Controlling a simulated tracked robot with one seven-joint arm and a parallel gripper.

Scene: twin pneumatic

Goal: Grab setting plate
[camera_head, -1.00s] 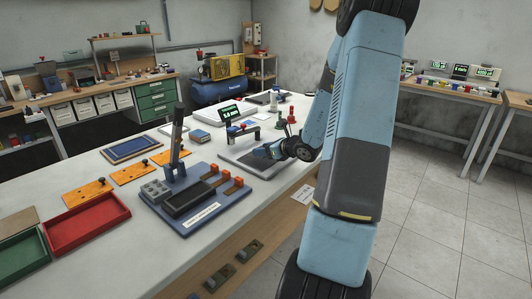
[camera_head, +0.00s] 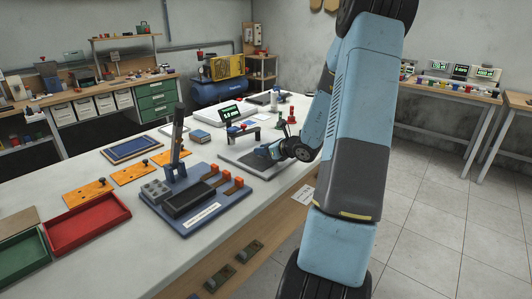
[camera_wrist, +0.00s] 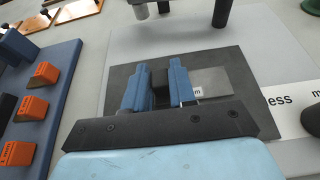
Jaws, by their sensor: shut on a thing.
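A small light grey plate (camera_wrist: 211,82) with a white label lies over a dark grey base (camera_wrist: 240,62) in the wrist view; I take it for the setting plate. My gripper (camera_wrist: 160,76) has its blue fingers down at this plate's left part and is shut on it. The plate sticks out to the right of the right finger. The fingers and the dark wrist bar hide much of the grip. In the head view my gripper (camera_head: 264,152) is low over the grey press base (camera_head: 238,163), and the plate itself cannot be made out.
A blue fixture (camera_head: 215,212) with orange-tipped clamps and a tall lever stands left of my gripper. Orange plates (camera_head: 88,193), a red tray (camera_head: 88,222) and a green tray (camera_head: 22,257) lie further left.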

